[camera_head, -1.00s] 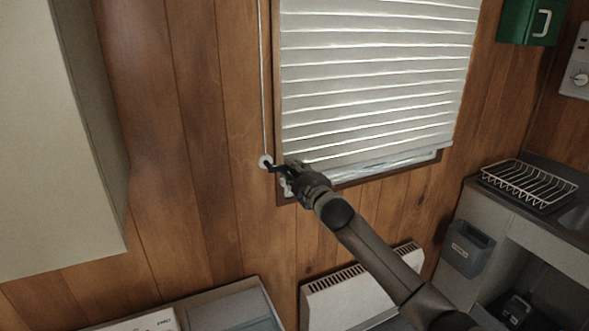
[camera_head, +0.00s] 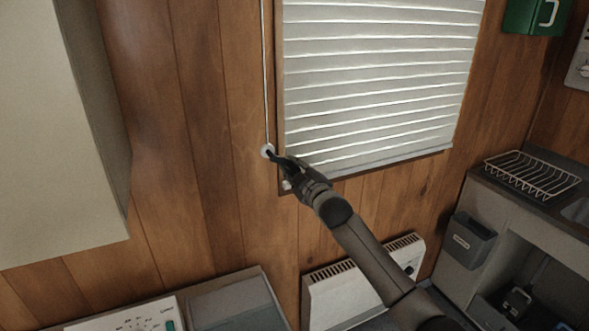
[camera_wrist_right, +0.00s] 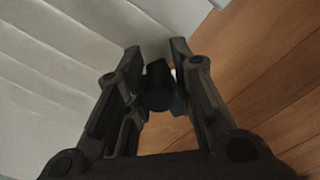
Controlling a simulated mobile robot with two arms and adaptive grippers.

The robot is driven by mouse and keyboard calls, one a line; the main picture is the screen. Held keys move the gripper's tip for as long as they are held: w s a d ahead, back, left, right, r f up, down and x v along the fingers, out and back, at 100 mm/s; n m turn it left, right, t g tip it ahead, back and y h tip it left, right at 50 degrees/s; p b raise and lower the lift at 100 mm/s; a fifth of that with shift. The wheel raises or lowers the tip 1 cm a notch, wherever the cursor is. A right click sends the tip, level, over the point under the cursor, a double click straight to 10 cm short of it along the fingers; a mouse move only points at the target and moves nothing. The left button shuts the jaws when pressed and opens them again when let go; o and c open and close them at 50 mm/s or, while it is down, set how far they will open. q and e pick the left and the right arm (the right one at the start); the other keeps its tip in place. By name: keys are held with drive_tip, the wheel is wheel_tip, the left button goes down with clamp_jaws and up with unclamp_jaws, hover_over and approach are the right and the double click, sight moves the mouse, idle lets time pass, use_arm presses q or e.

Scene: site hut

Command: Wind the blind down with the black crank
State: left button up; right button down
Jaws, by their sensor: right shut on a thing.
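The white slatted blind (camera_head: 375,85) hangs over the window in the head view, its bottom rail low at the window frame's lower edge. It also fills the left of the right wrist view (camera_wrist_right: 50,75). A black crank (camera_head: 272,154) projects from a round white wall mount (camera_head: 266,150) left of the window, below a thin white cord. My right gripper (camera_head: 287,165) is shut on the crank's handle, just right of the mount. The wrist view shows a dark grip (camera_wrist_right: 158,88) between my right fingers (camera_wrist_right: 157,62). The fingers hide most of the handle. My left gripper is out of view.
A pale cabinet (camera_head: 50,130) stands close at left. A white heater (camera_head: 350,286) is below the window. At right are a counter with a wire rack (camera_head: 532,174) and a grey bin (camera_head: 467,240). Bare wood wall surrounds the crank.

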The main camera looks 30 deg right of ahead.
drive_tip(key=shift+r, duration=0.5)
drive_tip(key=c, duration=1.4)
unclamp_jaws()
drive_tip(key=shift+o, duration=0.5)
drive_tip(key=shift+f, duration=0.25)
drive_tip(key=shift+s+f, duration=0.1)
drive_tip(key=shift+s+a+f, duration=0.1)
drive_tip(key=shift+s, duration=0.55)
drive_tip(key=s, duration=1)
drive_tip(key=shift+s+a+r, duration=0.2)
drive_tip(key=shift+s+a, duration=0.05)
drive_tip(key=shift+a, duration=0.05)
drive_tip(key=shift+f, duration=0.1)
